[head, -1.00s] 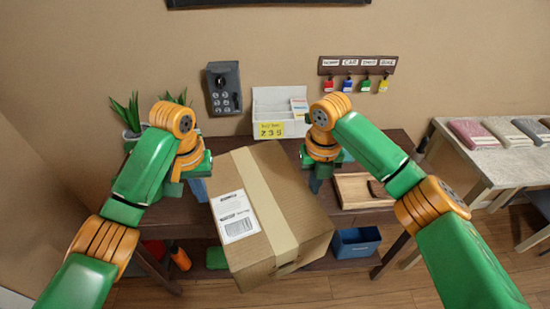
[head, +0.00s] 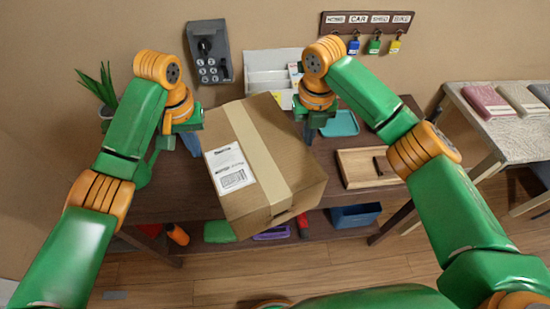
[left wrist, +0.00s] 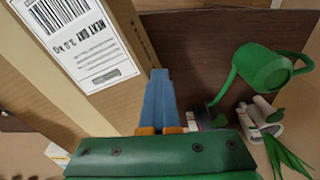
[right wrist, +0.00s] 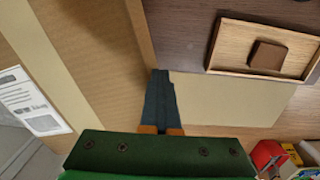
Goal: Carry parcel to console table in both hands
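The brown cardboard parcel (head: 262,165), with a pale tape strip and a white label, is pressed between my two hands and overlaps the dark console table (head: 175,195) in the head view. My left gripper (head: 190,142) is at the parcel's left side; in the left wrist view its blue fingers (left wrist: 160,100) are together along the box side. My right gripper (head: 309,133) is at the right side; in the right wrist view its fingers (right wrist: 160,100) are together beside the box. Neither pair has anything between its fingers. The gap between parcel underside and tabletop is hidden.
A wooden tray (head: 352,180) and teal dish (head: 341,124) are on the table to the right. A white organizer (head: 262,62) stands at the back, a plant (head: 103,90) at the left. A green watering can (left wrist: 262,70) shows in the left wrist view. A blue bin (head: 355,216) is below.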

